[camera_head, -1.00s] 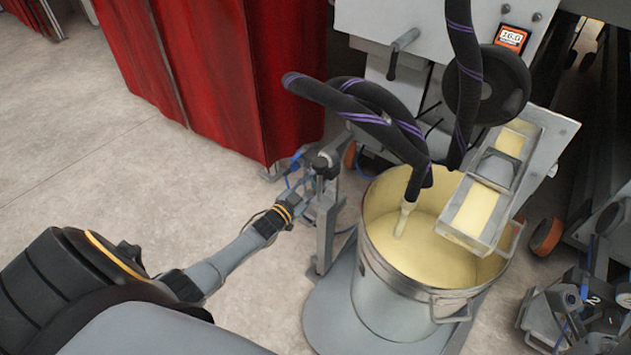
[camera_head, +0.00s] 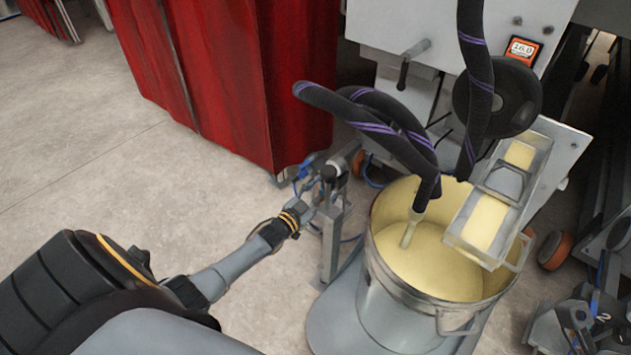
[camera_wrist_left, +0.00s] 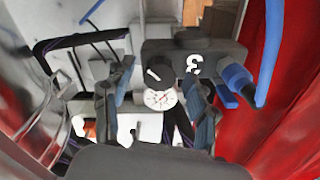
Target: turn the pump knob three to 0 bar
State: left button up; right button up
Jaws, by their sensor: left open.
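Pump three (camera_head: 333,180) stands on a grey post left of the metal bucket in the head view. In the left wrist view its dark block (camera_wrist_left: 215,60) bears a white "3". A black knob (camera_wrist_left: 157,73) sticks out of the block, with a round white gauge (camera_wrist_left: 160,98) just below it. The gauge reading is too small to tell. My left gripper (camera_head: 305,206) is right at the pump. In the left wrist view its two fingers (camera_wrist_left: 158,80) are open on either side of the knob and gauge; I cannot tell whether they touch the knob.
The metal bucket (camera_head: 385,295) of cream liquid stands right of the pump, with dark hoses (camera_head: 380,115) above it. A red curtain (camera_head: 225,90) hangs behind the pump. Blue tubes (camera_wrist_left: 270,50) run beside the block.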

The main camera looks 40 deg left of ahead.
pick_arm(q)
jog(key=s+a, duration=0.1)
jog(key=s, duration=1)
jog(key=shift+s, duration=0.4)
